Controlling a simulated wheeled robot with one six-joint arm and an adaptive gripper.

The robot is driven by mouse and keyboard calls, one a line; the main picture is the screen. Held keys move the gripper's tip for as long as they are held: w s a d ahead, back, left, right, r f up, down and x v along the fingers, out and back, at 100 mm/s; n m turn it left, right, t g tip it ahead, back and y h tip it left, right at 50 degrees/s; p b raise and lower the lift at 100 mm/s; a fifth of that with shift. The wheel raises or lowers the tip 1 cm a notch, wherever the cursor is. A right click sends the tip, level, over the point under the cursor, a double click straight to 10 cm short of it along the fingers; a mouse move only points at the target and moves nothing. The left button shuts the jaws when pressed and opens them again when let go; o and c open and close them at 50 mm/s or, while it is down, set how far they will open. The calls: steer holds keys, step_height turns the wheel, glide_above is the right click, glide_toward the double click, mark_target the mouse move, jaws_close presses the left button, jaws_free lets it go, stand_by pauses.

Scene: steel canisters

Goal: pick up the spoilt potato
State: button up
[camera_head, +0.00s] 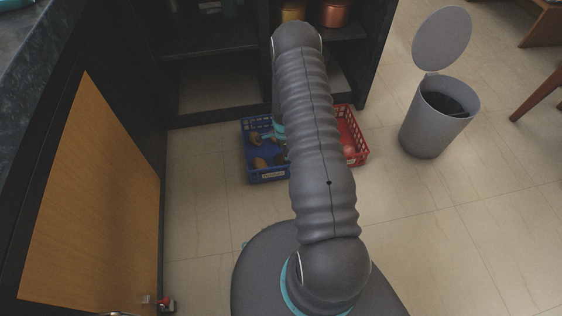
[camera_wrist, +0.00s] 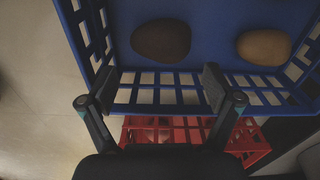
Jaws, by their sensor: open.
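A dark brown potato (camera_wrist: 161,40) lies on the floor of the blue crate (camera_wrist: 78,38) in the wrist view. A lighter tan potato (camera_wrist: 263,47) lies to its right in the same crate. My gripper (camera_wrist: 160,90) is open and empty, its fingers apart at the crate's slatted wall, with the dark potato ahead of the gap between them. In the head view the blue crate (camera_head: 254,178) holds several brownish potatoes (camera_head: 260,163). My arm hides part of the crate and most of the gripper there.
A red crate (camera_head: 359,135) stands against the blue one and shows in the wrist view (camera_wrist: 250,145). A grey bin (camera_head: 425,128) with its lid up stands right. Dark shelving (camera_head: 220,80) is behind the crates. A wooden cabinet door (camera_head: 95,210) is at left. Floor between is clear.

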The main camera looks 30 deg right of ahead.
mark_target(281, 159)
steer(key=shift+a+f, duration=0.15)
steer(key=shift+f, duration=0.8)
steer(key=shift+a+f, duration=0.2)
steer(key=shift+f, duration=0.8)
steer(key=shift+a+f, duration=0.15)
steer(key=shift+f, duration=0.8)
steer(key=shift+w, duration=0.1)
steer(key=c, duration=0.9)
steer(key=shift+o, duration=0.2)
